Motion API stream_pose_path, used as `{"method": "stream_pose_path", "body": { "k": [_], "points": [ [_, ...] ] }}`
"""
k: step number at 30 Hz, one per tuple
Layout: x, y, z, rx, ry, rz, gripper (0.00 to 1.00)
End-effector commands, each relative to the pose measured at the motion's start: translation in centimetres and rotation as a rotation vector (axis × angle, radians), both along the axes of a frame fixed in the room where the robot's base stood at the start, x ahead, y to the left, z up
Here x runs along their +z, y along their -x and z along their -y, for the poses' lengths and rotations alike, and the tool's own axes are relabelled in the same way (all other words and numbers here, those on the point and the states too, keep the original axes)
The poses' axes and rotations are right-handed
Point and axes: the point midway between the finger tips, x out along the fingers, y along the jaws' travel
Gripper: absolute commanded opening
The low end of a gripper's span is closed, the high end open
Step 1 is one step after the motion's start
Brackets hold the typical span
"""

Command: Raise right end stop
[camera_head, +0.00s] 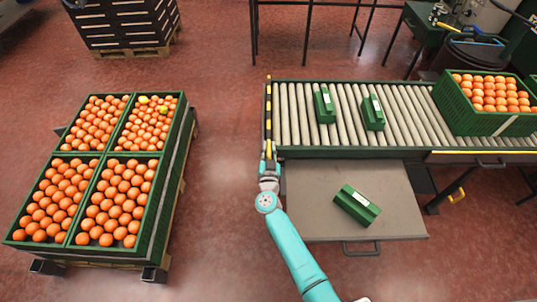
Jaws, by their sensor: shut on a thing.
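A yellow-and-black end stop (268,112) runs along the left end of the roller conveyor (340,153). The bar's near end is at the conveyor's front left corner. My gripper (268,159) is at this near end and shut on the end stop. My arm reaches up to it from the bottom of the picture. The fingers are small and partly hidden by the wrist. I cannot tell from this view how high the bar stands above the rollers.
Two green blocks (325,105) (373,113) lie on the rollers, with an orange-filled green crate (473,124) farther right. Another green block (357,205) lies on the grey plate (310,200) before the conveyor. Full orange crates (148,222) stand on a pallet at left. Floor between is clear.

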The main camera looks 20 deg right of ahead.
Motion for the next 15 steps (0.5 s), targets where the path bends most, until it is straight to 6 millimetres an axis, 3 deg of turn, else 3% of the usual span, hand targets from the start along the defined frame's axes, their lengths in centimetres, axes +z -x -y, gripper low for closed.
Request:
{"method": "stream_pose_path", "body": {
  "k": [4,15],
  "points": [
    [1.9,-0.1,0.0,-0.001,-0.001,0.004,0.0],
    [2.7,-0.1,0.0,0.0,0.001,0.007,0.0]
  ]
}}
